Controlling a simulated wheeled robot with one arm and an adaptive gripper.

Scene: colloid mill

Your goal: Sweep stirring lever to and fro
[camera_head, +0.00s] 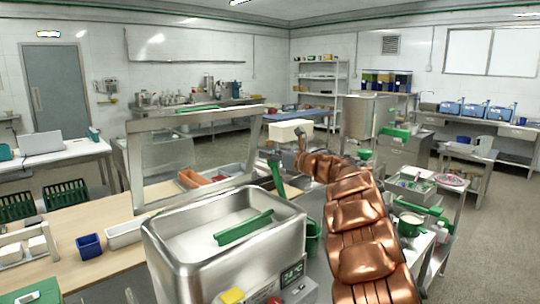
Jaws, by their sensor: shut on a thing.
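My copper-coloured arm reaches from the lower right toward the middle of the view. My gripper (276,160) is small and partly hidden at its far end. It is shut at the upper end of a slim green lever (278,180), which I take as the stirring lever. The lever leans slightly, behind the right rear corner of a large steel tank (172,240). Its lower end is hidden.
A steel frame (135,165) stands behind the tank. A wooden-topped table (110,262) with a blue bin (89,246) is at left. A green pot (411,227) and a steel tray (408,190) stand right of my arm. Open floor lies at far right.

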